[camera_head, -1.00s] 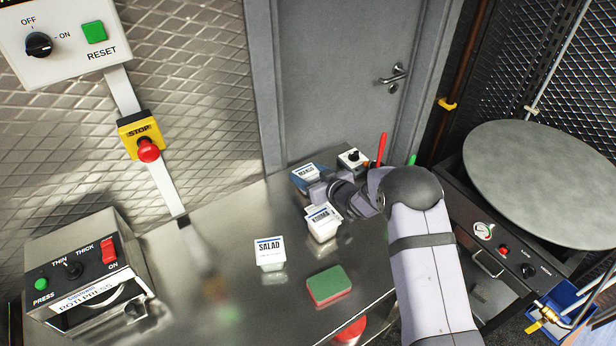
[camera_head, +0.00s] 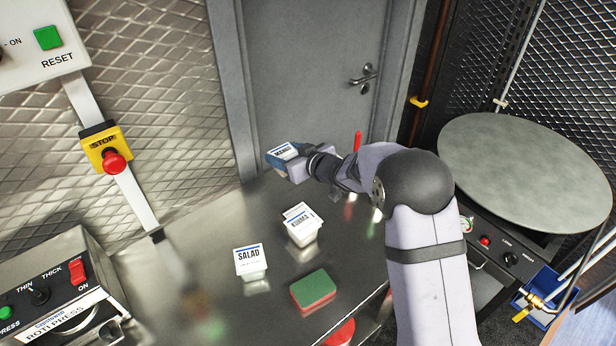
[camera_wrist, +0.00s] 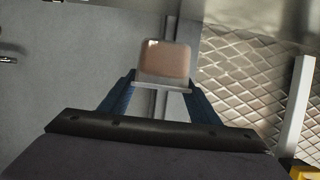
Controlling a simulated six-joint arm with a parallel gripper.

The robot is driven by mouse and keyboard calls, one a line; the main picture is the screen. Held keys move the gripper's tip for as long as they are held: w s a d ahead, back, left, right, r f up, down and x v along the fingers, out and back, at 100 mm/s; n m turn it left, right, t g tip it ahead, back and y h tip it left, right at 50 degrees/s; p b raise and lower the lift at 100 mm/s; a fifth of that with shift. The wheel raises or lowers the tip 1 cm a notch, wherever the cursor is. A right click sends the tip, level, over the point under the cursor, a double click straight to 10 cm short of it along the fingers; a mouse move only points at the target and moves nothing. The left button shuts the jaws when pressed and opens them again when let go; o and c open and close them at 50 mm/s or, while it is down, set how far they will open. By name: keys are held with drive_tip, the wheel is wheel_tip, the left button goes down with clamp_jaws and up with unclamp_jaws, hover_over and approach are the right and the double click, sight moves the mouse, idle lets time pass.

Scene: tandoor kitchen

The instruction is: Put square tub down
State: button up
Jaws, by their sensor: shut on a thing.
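My gripper (camera_head: 280,162) is shut on a square tub (camera_head: 284,151) with a white label and blue stripe. The label's word is too small to read surely. In the wrist view the blue fingers of my gripper (camera_wrist: 160,88) hold the tub (camera_wrist: 165,62), which shows a pinkish-brown face and a pale rim. The tub is near the counter's far edge, with the door behind it, and looks raised above the counter. A second white tub (camera_head: 302,234), labelled KORMA, and a SALAD tub (camera_head: 251,264) stand on the steel counter (camera_head: 215,235).
A green-and-red sponge (camera_head: 313,290) lies near the counter's front. A roti press (camera_head: 60,300) stands at the left. A large round griddle (camera_head: 525,170) is at the right. A red upright stick (camera_head: 357,141) shows behind my arm. The counter's middle left is clear.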

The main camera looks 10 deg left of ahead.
drive_tip(key=s+d+b, duration=0.4)
drive_tip(key=d+b, duration=0.1)
drive_tip(key=d, duration=1.3)
drive_tip(key=shift+s+a+f+p, duration=0.1)
drive_tip(key=shift+f+p, duration=0.05)
drive_tip(key=shift+f, duration=2.3)
drive_tip(key=shift+s+f+p, duration=0.1)
drive_tip(key=shift+f+p, duration=0.05)
drive_tip(key=shift+f, duration=2.3)
drive_tip(key=shift+f, duration=0.15)
drive_tip(key=o, duration=1.2)
